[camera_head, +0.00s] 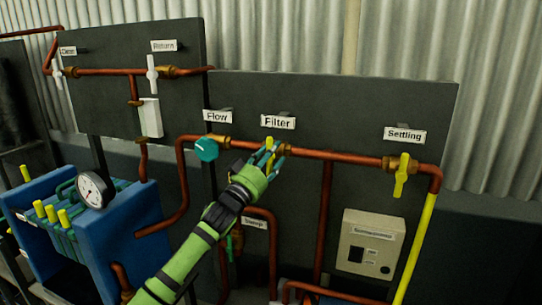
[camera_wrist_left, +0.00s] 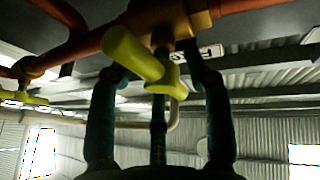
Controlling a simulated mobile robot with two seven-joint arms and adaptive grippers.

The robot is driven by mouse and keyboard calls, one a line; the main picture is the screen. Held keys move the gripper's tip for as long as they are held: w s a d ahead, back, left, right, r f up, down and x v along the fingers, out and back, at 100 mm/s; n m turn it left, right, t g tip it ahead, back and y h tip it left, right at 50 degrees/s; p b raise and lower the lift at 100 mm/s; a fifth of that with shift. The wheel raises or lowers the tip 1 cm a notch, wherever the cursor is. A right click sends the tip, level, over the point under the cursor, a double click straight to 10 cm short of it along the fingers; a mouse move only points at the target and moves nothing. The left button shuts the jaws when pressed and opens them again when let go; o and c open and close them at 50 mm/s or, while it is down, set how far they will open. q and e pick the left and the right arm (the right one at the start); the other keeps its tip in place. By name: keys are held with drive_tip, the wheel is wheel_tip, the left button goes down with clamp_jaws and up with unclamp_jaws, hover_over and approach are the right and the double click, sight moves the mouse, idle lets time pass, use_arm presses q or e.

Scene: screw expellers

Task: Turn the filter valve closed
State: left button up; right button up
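The filter valve's yellow handle (camera_head: 269,146) sits on the copper pipe under the "Filter" label (camera_head: 278,122). What shows of it in the head view stands roughly upright, across the pipe; my fingers hide part of it. My left gripper (camera_head: 268,158) is at this handle, reaching up from below. In the left wrist view the yellow handle (camera_wrist_left: 145,58) lies between and just beyond the spread teal fingers (camera_wrist_left: 160,85). The fingers stand apart, and I see no clear grip on the handle. My right gripper is not in view.
A teal knob (camera_head: 206,149) under the "Flow" label is left of my gripper. The settling valve's yellow handle (camera_head: 402,175) is to the right. A grey control box (camera_head: 371,243) is at lower right. A gauge (camera_head: 92,190) and blue unit (camera_head: 140,220) stand left.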

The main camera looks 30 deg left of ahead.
use_arm(q)
drive_tip(key=shift+f, duration=0.15)
drive_tip(key=shift+s+f, duration=0.1)
drive_tip(key=shift+s, duration=0.1)
drive_tip(key=v, duration=1.1)
drive_tip(key=shift+s, duration=0.3)
